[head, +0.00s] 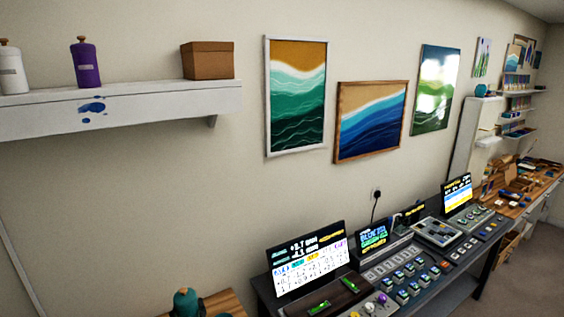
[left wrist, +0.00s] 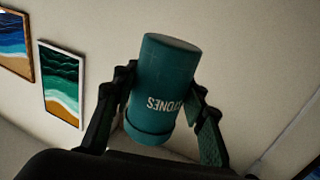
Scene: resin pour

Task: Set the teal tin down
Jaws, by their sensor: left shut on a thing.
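The teal tin (left wrist: 166,72) fills the middle of the left wrist view. The tin appears clear of any surface in that view. In the head view, a small teal shape (head: 186,300) shows at the bottom edge, in front of a wooden top; it is cut off, and I cannot tell clearly how it meets the gripper. My right gripper is not in view.
A white wall shelf (head: 150,108) holds a white bottle (head: 11,70), a purple bottle (head: 85,63) and a brown box (head: 208,60), with gaps between them. A wooden top (head: 225,303) shows below. A dark console desk (head: 262,290) with screens stands to the right.

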